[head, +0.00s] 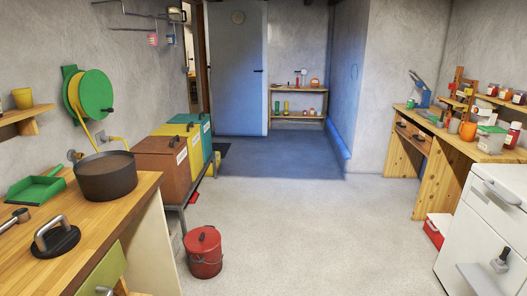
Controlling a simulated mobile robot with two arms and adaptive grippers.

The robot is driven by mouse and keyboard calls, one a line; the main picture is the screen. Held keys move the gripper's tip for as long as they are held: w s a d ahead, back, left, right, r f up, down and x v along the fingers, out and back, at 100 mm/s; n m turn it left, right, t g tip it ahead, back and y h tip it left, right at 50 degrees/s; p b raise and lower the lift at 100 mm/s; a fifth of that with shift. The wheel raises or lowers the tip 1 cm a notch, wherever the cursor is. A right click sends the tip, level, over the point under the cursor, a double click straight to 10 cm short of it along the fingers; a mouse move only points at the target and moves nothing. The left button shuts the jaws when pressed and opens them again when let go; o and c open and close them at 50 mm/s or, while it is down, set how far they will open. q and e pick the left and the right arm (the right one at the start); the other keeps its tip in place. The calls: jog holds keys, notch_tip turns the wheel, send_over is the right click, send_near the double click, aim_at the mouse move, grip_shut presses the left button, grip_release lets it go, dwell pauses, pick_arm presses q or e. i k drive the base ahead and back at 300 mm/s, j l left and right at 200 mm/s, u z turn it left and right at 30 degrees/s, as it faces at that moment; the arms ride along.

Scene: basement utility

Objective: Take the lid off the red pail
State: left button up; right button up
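The red pail (205,258) stands upright on the pale floor, a little left of the middle of the head view. Its red lid (203,238) is on top, with a dark handle in the centre. A thin wire bail hangs against the pail's front. Neither of my grippers shows in the head view, and nothing is touching the pail.
Left of the pail is a wooden counter (112,215) with a dark pot (106,176) and a dark lid with a handle (55,236). Brown, yellow and teal bins (161,158) stand behind. A white appliance (484,240) is at right. The middle floor is clear.

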aim_at(201, 239)
jog(key=i+u, duration=0.1)
jog(key=i, duration=0.55)
jog(key=i+l, duration=0.15)
jog(key=i, duration=0.55)
jog(key=i+u, duration=0.15)
jog(key=i, duration=0.5)
jog(key=i+l+u, duration=0.1)
jog(key=i+u, duration=0.2)
jog(key=u, duration=0.15)
jog(key=i+l+u, duration=0.25)
jog(key=u, duration=0.15)
jog(key=i+l+u, duration=0.3)
jog(key=u, duration=0.15)
jog(key=i+l+u, duration=0.2)
jog(key=l+u, duration=0.2)
jog(key=i+l+u, duration=0.15)
jog(key=l+u, duration=0.3)
